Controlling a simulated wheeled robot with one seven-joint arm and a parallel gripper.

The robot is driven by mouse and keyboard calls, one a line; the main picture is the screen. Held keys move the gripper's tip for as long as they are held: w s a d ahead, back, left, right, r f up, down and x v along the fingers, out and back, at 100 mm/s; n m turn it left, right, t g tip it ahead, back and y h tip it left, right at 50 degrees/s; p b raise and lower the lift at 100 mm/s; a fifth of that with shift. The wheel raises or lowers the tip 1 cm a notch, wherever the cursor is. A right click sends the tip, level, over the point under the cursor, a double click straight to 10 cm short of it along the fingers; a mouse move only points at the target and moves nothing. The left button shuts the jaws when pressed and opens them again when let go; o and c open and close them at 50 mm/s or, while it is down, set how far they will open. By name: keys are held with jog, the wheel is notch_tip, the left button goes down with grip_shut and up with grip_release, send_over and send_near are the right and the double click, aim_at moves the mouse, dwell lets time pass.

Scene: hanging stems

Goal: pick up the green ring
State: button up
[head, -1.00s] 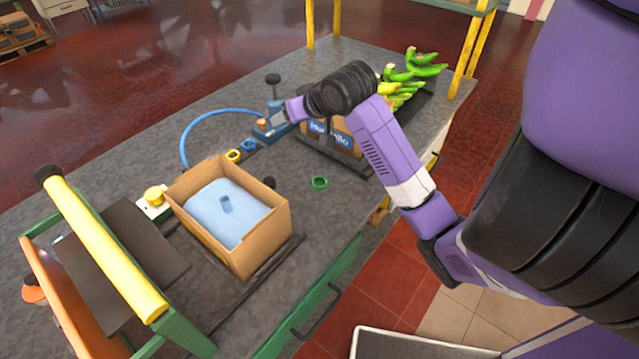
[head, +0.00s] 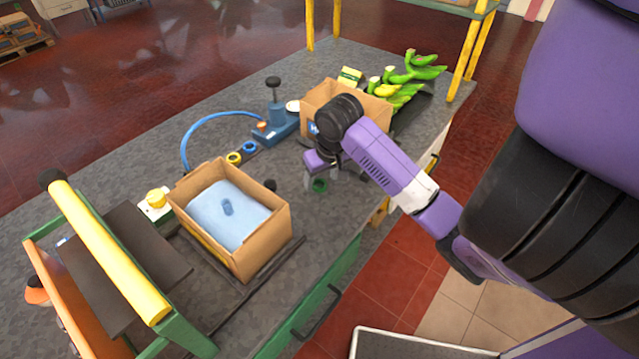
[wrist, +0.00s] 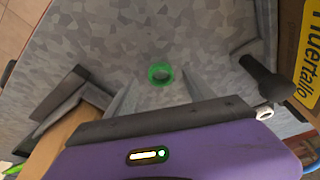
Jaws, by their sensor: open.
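The green ring (head: 319,185) lies on the grey worktop, near its front edge. In the wrist view the green ring (wrist: 160,75) lies flat on the worktop, ahead of my gripper and roughly midway across the gap between the fingers. My gripper (head: 321,181) is open and empty, pointing down over the ring. In the wrist view my gripper's fingers (wrist: 158,97) stand apart on either side of the ring's line. I cannot tell the exact height of the fingertips above the worktop.
A cardboard box (head: 262,238) with blue lining stands left of the ring. Another box (head: 318,98) stands behind my gripper, beside green and yellow bananas (head: 405,92). A yellow ring (head: 234,157) and a blue ring (head: 249,146) sit further left. Bare worktop surrounds the green ring.

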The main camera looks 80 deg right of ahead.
jog(key=shift+x, duration=0.85)
jog(key=shift+c, duration=0.4)
grip_shut()
jog(key=shift+r, duration=0.1)
